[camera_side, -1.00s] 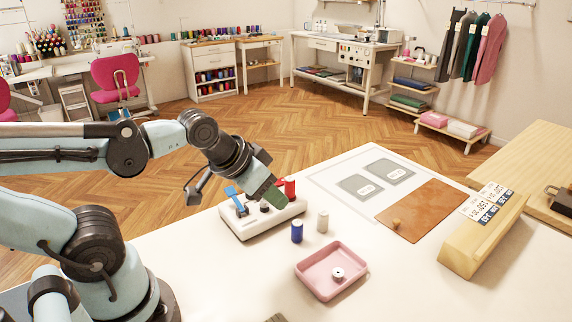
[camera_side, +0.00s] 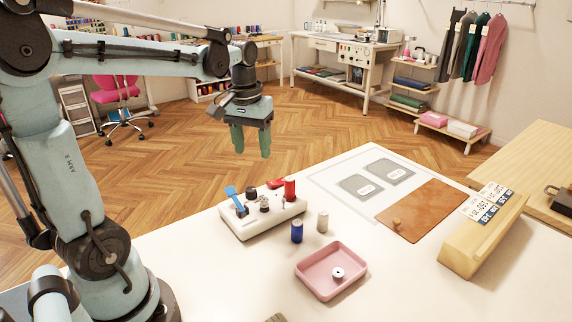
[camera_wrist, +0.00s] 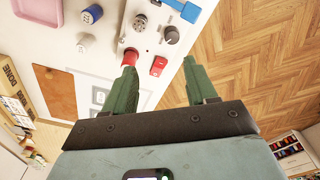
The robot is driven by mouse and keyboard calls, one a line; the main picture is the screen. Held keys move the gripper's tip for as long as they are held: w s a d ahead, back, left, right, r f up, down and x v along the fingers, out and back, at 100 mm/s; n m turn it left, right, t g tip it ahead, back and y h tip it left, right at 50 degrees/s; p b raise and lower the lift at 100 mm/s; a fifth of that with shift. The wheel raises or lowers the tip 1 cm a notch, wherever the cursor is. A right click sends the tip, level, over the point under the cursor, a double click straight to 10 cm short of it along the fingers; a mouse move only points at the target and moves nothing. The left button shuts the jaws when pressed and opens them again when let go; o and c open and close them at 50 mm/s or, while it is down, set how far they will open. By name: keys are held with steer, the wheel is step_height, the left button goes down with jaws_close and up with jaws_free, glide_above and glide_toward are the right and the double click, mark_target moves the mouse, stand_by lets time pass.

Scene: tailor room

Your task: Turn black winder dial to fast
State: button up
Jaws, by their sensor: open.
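The white winder (camera_side: 262,226) sits at the table's far left edge in the side view. It carries a black dial (camera_side: 251,194), a greyer dial (camera_side: 264,205) in front of it, a blue lever (camera_side: 233,198), a red lever (camera_side: 276,183) and a red spool (camera_side: 290,188). In the wrist view the black dial (camera_wrist: 172,34) and the grey dial (camera_wrist: 140,22) show beyond the fingertips. The dial markings are too small to read. My gripper (camera_side: 252,152) is open and empty, pointing down, well above the winder. In the wrist view its green fingers (camera_wrist: 160,70) are spread apart.
A blue spool (camera_side: 297,231) and a pale spool (camera_side: 322,222) stand in front of the winder. A pink tray (camera_side: 311,283) holds a small bobbin (camera_side: 338,273). A brown board (camera_side: 430,208) and a wooden block (camera_side: 484,243) lie to the right. The air around my gripper is clear.

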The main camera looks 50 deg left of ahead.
mark_target(251, 189)
steer(key=shift+n+g, duration=0.5)
steer(key=f, duration=0.4)
steer(key=a+f, duration=0.1)
steer(key=f, duration=0.3)
steer(key=a+f, duration=0.1)
steer(key=f, duration=0.3)
steer(key=shift+w+a+f, duration=0.15)
steer(key=shift+a, duration=0.1)
jaws_close()
